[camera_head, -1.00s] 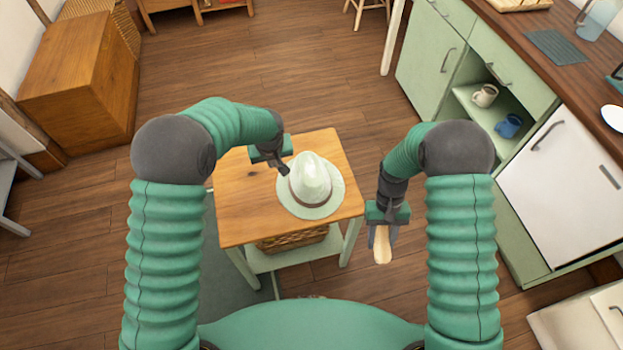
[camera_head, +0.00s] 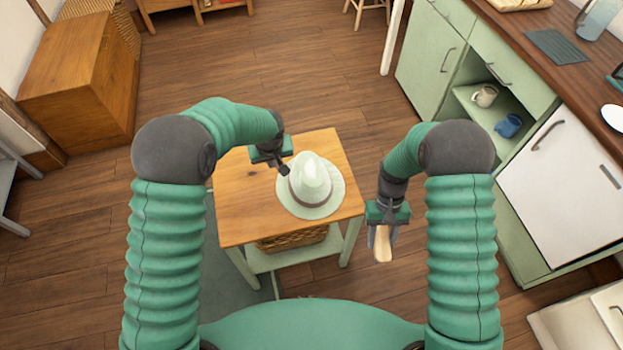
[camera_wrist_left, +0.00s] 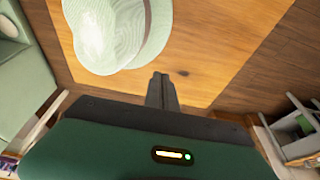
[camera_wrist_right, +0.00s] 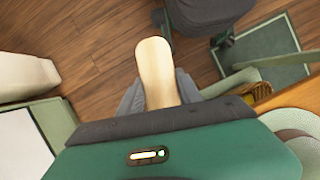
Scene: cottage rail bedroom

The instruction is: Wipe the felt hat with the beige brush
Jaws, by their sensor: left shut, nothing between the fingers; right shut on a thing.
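The pale green felt hat (camera_head: 310,185) with a darker band sits upright on the small wooden table in the head view. It also shows at the top of the left wrist view (camera_wrist_left: 115,40) and at the right edge of the right wrist view (camera_wrist_right: 290,125). My left gripper (camera_head: 284,170) is shut and empty at the hat's left side; contact cannot be told. My right gripper (camera_head: 381,228) is shut on the beige brush (camera_head: 383,246), off the table's right side. In the right wrist view the brush (camera_wrist_right: 155,70) sticks out between the fingers. Its bristles are not visible.
The wooden table (camera_head: 245,215) has bare top around the hat and a wicker basket (camera_head: 292,241) beneath. A green cabinet (camera_head: 430,60) with open shelf and mugs stands at the right. A wooden chest (camera_head: 75,95) stands at the left. The floor between is clear.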

